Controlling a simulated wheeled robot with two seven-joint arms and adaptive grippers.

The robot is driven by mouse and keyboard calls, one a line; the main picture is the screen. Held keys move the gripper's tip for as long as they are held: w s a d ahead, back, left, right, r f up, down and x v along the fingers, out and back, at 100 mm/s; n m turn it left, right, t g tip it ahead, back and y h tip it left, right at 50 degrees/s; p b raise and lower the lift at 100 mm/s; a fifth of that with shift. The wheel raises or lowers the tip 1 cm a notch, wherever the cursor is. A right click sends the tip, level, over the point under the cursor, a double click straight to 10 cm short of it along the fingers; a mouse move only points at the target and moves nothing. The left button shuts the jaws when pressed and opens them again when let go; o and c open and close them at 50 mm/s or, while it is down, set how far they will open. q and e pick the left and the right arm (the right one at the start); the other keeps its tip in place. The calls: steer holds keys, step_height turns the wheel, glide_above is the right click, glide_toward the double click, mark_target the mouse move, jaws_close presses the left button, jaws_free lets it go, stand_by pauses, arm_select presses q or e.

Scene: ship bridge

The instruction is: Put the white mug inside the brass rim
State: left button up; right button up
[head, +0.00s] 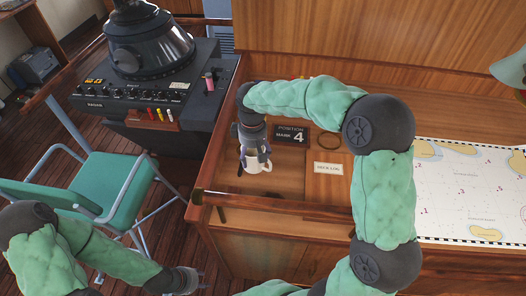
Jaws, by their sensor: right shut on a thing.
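The white mug (257,166) is at the left end of the wooden chart table, partly covered by my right gripper (256,160). My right gripper points down from above and is shut on the mug. I cannot tell whether the mug's base touches the table. The brass rim (328,140) appears as a thin ring on the table to the right of the mug, apart from it, and partly hidden by my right arm. My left gripper (195,282) is low in the picture, left of the table front and away from the mug; its finger opening is unclear.
A black "Position Mark 4" sign (291,135) stands between mug and rim. A labelled wooden board (328,169) lies in front of the rim. A chart (470,190) covers the right side. A raised edge (275,202) runs along the table front. A green chair (115,185) and console (150,90) stand left.

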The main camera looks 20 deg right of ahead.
steer(key=shift+s+a+r, duration=0.1)
steer(key=shift+a+r, duration=0.15)
steer(key=shift+a, duration=0.3)
steer(key=shift+d+r, duration=0.1)
steer(key=w+d+p, duration=0.3)
steer(key=w+d, duration=0.2)
steer(key=d, duration=0.3)
steer(key=w+d+p, duration=0.4)
steer(key=d, duration=0.5)
steer(key=s+d+f+p, duration=0.1)
steer(key=d+f+p, duration=0.2)
steer(key=d, duration=0.8)
steer(key=s+d+f+p, duration=0.1)
steer(key=d+f+p, duration=0.2)
steer(key=d, duration=0.8)
steer(key=shift+a+f+b, duration=0.15)
steer(key=shift+f+b, duration=0.5)
steer(key=shift+f, duration=2.4)
steer(key=shift+b, duration=0.4)
